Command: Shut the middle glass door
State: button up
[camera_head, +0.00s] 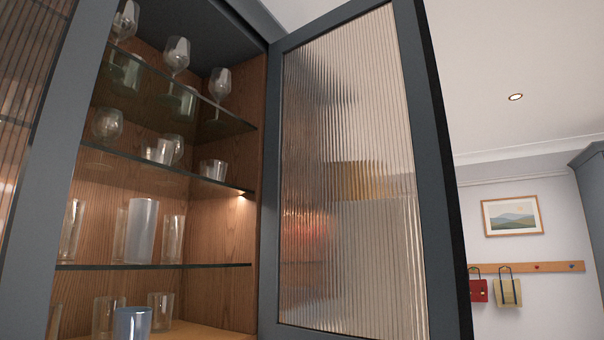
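The glass door (350,180) has a dark blue-grey frame and a ribbed, see-through pane. It stands wide open, hinged along its left side at the right edge of the cabinet opening, and swung out to the right. I see no handle on it in this view. The open cabinet (220,225) has a wooden interior with glass shelves holding several drinking glasses. A second ribbed glass door (25,90) at the left edge looks shut. My gripper is not in view.
A blue tumbler (132,323) stands at the front of the cabinet floor. Behind the open door are a white wall, a framed picture (513,216) and a peg rail (540,267) with two bags. A dark cabinet (590,190) stands at the far right.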

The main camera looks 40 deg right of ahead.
aim_at(361, 235)
jog(key=l+u, duration=1)
jog(key=k+l+u, duration=0.15)
jog(key=l+u, duration=0.35)
jog(key=k+l, duration=0.15)
jog(key=l, duration=0.2)
jog(key=k+l, duration=0.2)
jog(key=l, duration=0.2)
jog(key=k+l+u, duration=0.1)
jog(key=l, duration=0.25)
jog(key=k+l, duration=0.25)
jog(key=l, duration=0.15)
jog(key=k+l+u, duration=0.1)
jog(key=l, duration=0.25)
jog(key=k, duration=0.05)
